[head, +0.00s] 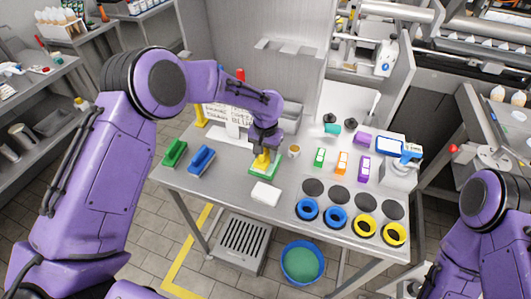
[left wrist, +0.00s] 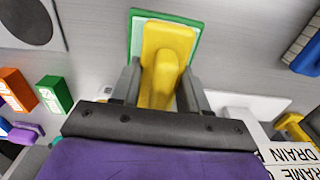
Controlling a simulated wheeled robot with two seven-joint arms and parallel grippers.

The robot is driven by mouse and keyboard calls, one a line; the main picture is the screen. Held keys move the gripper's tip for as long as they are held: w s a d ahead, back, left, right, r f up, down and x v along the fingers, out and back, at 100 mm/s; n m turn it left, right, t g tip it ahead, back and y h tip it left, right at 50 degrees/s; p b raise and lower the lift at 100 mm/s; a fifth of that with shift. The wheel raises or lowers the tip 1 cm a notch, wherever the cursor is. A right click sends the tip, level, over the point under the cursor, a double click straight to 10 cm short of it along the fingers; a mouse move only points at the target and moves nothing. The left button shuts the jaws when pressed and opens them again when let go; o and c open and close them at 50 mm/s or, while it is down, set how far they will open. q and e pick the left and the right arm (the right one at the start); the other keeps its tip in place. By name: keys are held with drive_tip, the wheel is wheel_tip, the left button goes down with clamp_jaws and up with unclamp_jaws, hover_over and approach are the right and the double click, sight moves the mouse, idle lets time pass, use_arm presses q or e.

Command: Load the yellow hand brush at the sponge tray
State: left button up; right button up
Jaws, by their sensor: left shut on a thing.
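The yellow hand brush (head: 261,162) is near the middle of the table's left half. My left gripper (head: 265,148) is shut on its handle from above. In the left wrist view, the yellow brush (left wrist: 167,55) lies between the two grey fingers (left wrist: 160,88). A green-edged flat piece (head: 255,174) lies under the brush; its green rim also shows in the left wrist view (left wrist: 136,38). I cannot tell whether the brush touches it. A white block (head: 265,194), perhaps a sponge, lies just in front. My right arm shows at lower right, but its gripper does not.
A green brush (head: 174,152) and a blue brush (head: 201,159) lie to the left. A small cup (head: 294,151) stands close right of my left gripper. Coloured boxes (head: 341,163) and blue and yellow rings (head: 335,216) fill the right side. A sign (head: 228,117) stands behind.

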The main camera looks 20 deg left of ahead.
use_arm(q)
drive_tip(key=shift+s+p, duration=0.1)
drive_tip(key=shift+p, duration=0.2)
idle(1.0)
wheel_tip(320, 180, up, 2)
drive_tip(key=shift+p, duration=1.1)
wheel_tip(320, 180, up, 3)
drive_tip(key=p, duration=0.2)
drive_tip(key=shift+r+p, duration=0.1)
drive_tip(key=shift+p, duration=0.3)
drive_tip(key=shift+r+b, duration=0.2)
drive_tip(key=shift+b, duration=0.1)
drive_tip(key=shift+r, duration=0.7)
drive_tip(key=shift+f, duration=0.1)
